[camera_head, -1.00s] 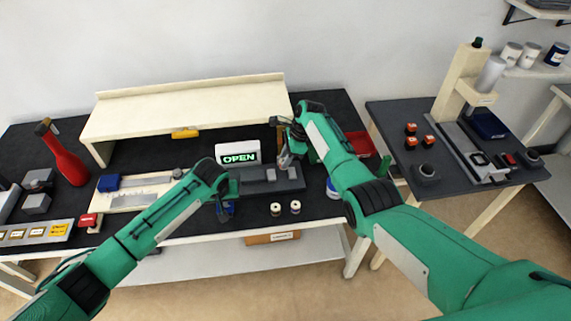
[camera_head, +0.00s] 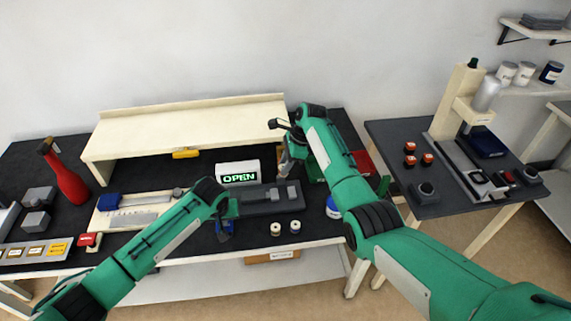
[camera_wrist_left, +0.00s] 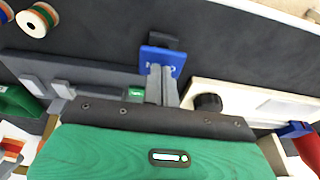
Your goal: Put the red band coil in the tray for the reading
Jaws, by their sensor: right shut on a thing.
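Two small coils stand near the front edge of the bench, a left one (camera_head: 275,229) and a right one (camera_head: 295,227). In the left wrist view, one coil (camera_wrist_left: 38,19) has copper windings and a green band. My right gripper (camera_head: 285,167) is shut behind the dark grey fixture (camera_head: 262,205). A white and copper coil with a red band (camera_wrist_left: 12,148) shows there, partly cut off, and appears to be in its jaws. I cannot make out the reading tray.
A lit OPEN sign (camera_head: 238,174) stands behind the fixture, under a cream shelf (camera_head: 185,130). A side table (camera_head: 425,205) with red-topped blocks and a press stands at right.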

